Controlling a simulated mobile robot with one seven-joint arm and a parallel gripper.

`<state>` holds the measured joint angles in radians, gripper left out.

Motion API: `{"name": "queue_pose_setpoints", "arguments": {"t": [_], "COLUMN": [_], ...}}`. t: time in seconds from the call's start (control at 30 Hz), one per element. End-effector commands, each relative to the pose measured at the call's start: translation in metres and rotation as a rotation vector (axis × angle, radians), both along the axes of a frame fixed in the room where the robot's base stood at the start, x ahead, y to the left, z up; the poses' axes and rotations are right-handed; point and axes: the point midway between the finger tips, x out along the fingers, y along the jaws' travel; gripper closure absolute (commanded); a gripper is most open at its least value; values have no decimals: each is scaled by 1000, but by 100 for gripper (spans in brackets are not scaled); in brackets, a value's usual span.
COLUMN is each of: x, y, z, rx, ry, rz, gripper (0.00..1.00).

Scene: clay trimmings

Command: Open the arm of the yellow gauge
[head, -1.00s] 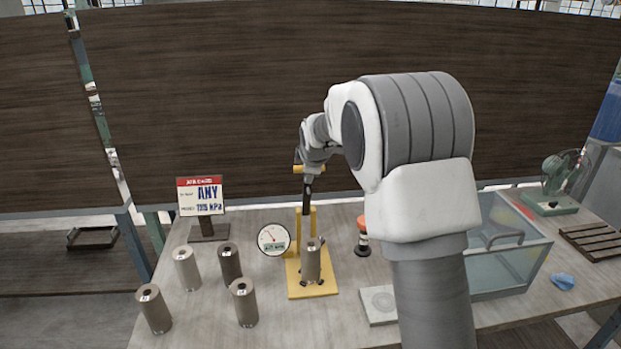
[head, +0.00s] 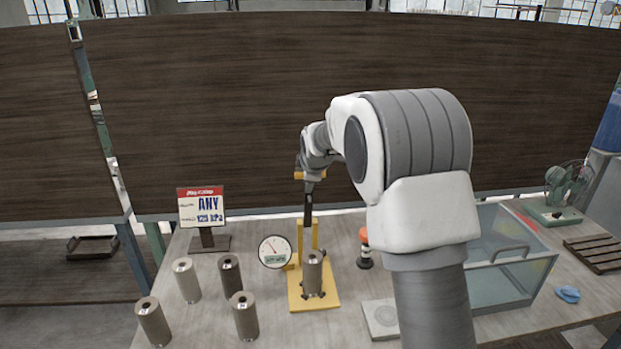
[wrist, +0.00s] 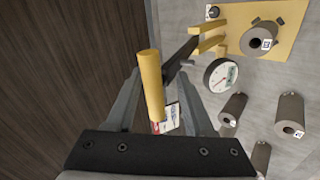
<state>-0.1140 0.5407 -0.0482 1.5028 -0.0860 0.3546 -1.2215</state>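The yellow gauge stands on the bench with a yellow base plate (head: 328,301), a yellow post and a round white dial (head: 275,251). A grey cylinder (head: 313,273) stands upright on its plate. Its dark arm (head: 308,204) points up from the post, with a yellow crossbar handle (wrist: 151,88) at the end. My gripper (wrist: 163,82) is at this handle; its two fingers are apart, one on each side, with a gap visible on the right. I cannot tell whether the left finger touches. In the head view, my wrist partly hides the handle.
Several grey and brown cylinders (head: 244,316) stand left of the gauge. A sign (head: 201,207) stands behind them. An orange-topped object (head: 364,249), a pale slab (head: 380,318) and a glass tank (head: 500,285) are to the right. A dark wall panel (head: 240,110) rises behind.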

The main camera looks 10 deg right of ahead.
Motion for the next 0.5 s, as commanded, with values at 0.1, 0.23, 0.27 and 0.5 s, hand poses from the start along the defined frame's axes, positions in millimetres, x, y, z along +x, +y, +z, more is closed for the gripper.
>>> {"name": "queue_pose_setpoints", "arguments": {"t": [0.1, 0.23, 0.27, 0.5], "x": [-2, -10, -13, -43], "y": [0, 0, 0, 0], "z": [2, 12, 14, 47], "rx": [-1, -1, -1, -1], "ry": [0, -2, -2, -3], "rz": [0, 0, 0, 0], "gripper": [47, 47, 47, 47]}}
